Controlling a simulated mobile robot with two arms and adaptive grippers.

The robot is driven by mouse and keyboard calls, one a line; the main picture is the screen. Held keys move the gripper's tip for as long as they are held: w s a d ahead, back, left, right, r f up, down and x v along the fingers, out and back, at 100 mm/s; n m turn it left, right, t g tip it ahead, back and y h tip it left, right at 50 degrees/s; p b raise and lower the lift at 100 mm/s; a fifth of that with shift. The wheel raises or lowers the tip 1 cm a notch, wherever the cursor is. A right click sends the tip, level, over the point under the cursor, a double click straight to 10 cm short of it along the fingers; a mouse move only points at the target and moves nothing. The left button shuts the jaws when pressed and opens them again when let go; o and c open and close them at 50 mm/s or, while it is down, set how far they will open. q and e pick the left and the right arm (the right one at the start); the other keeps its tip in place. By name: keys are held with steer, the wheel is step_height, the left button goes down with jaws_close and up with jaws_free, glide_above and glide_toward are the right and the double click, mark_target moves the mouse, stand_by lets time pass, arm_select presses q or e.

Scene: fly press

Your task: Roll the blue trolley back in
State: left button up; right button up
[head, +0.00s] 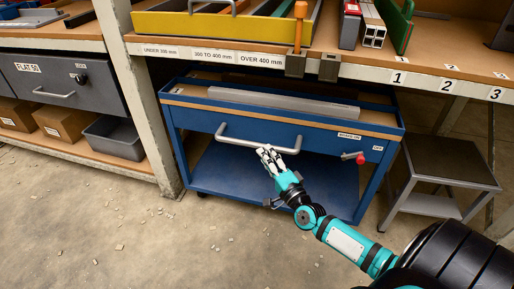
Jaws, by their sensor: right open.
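The blue trolley (180,111) stands under the workbench, its front protruding from below the bench edge. It has a light bar handle (235,141) across its front and a small red-knobbed lever (352,156) at the right. A long grey metal bar (283,104) lies on its top. My left gripper is not in view.
A grey metal step stand (448,163) is close to the trolley's right side. A bench leg (140,100) and shelf with boxes and a grey bin (115,138) are at the left. The floor in front is open, with scattered chips.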

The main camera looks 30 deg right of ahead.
mark_target(257, 146)
steer(key=w, duration=0.6)
steer(key=shift+d+r+b, duration=0.2)
steer(key=shift+r+b, duration=0.2)
steer(key=shift+c, duration=0.4)
jaws_close()
